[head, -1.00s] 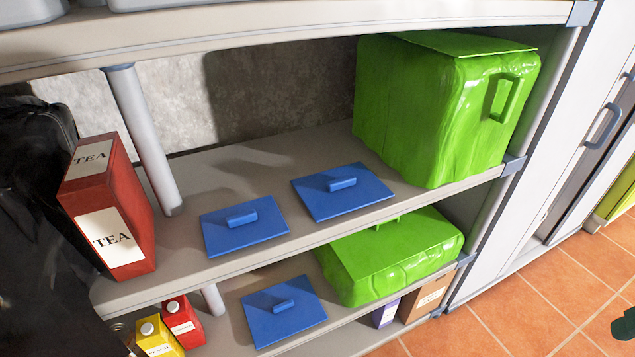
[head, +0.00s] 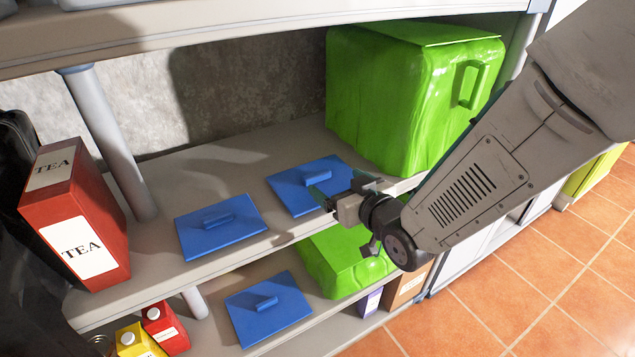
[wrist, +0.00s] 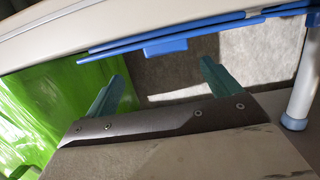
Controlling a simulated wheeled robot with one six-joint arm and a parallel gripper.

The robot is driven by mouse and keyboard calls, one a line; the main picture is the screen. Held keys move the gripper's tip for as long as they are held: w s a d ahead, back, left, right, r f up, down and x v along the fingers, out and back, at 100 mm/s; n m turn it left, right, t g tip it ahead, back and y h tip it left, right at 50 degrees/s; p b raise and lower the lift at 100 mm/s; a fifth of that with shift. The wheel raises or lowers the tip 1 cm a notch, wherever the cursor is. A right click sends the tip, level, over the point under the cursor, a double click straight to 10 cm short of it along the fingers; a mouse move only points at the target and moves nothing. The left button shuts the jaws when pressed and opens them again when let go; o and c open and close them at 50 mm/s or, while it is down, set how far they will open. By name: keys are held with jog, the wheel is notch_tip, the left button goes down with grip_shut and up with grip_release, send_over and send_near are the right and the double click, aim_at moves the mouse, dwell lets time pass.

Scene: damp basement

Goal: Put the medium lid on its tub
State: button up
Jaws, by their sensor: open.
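Three flat blue lids with bar handles are in the head view. One lid (head: 221,226) lies left on the middle shelf, another (head: 297,188) lies right of it, and a third (head: 268,309) lies on the lower shelf. I cannot tell which is the medium one. My gripper (head: 322,190) is open and empty at the near edge of the right lid, partly covering it. In the wrist view, my gripper's two teal fingers (wrist: 161,71) stand apart, with blue lids (wrist: 190,38) edge-on beyond them. No open tub is clearly visible.
A large green bag-like box (head: 400,100) stands right on the middle shelf, another (head: 330,262) below. A red tea box (head: 75,215) stands left beside a shelf post (head: 108,145). Cartons (head: 165,328) are at lower left. The upper shelf (head: 250,25) overhangs.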

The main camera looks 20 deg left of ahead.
aim_at(318, 175)
jog(key=shift+a+f, duration=0.1)
jog(key=shift+a, duration=0.4)
jog(key=x, duration=0.7)
jog(key=shift+s+a+f, duration=0.1)
jog(key=shift+a, duration=0.1)
jog(key=c, duration=1.1)
